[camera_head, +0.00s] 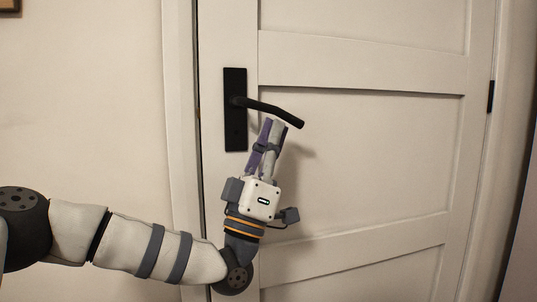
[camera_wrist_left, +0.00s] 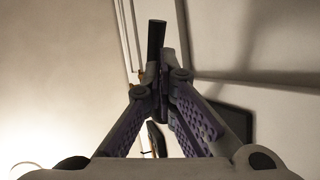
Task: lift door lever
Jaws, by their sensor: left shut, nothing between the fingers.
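The black door lever (camera_head: 270,108) sticks out to the right from a tall black plate (camera_head: 235,130) on the cream door (camera_head: 360,150). It slopes slightly down toward its free end. My left gripper (camera_head: 275,122) points up, with its fingertips just under the lever's outer half; I cannot tell whether they touch it. In the left wrist view the two purple-grey fingers (camera_wrist_left: 163,75) meet, with nothing held between them. A dark bar, likely the lever (camera_wrist_left: 156,38), shows just beyond the fingertips. My right gripper is in neither view.
The door frame (camera_head: 180,130) and a plain wall (camera_head: 80,100) stand left of the lever. A black hinge (camera_head: 491,97) is on the door's right edge. The door's panels right of the lever are clear.

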